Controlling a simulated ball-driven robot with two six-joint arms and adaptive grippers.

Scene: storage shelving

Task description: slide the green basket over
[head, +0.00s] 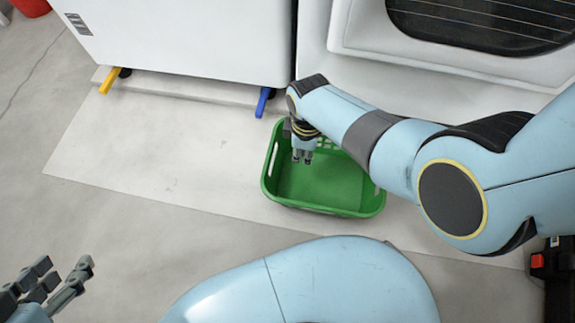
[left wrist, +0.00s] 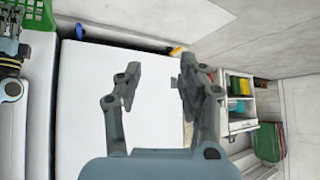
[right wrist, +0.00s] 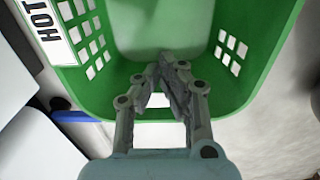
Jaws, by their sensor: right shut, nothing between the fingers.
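The green basket (head: 322,185) sits on the pale floor strip in the head view, in front of the white cabinets. It is empty apart from my right gripper (head: 303,156), which reaches down over its back left part. In the right wrist view the basket (right wrist: 205,25) fills the upper part, with slotted walls and a white label reading HOT. There my right gripper (right wrist: 170,72) is shut with nothing in it, its tips at the basket wall. Whether they touch it I cannot tell. My left gripper (head: 62,280) is open and empty at the bottom left, far from the basket. It also shows open in the left wrist view (left wrist: 158,75).
A white cabinet (head: 190,40) with a yellow foot (head: 109,80) and a blue foot (head: 264,102) stands behind. Another white unit (head: 440,65) with a dark window is at the back right. The floor (head: 150,160) left of the basket is clear.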

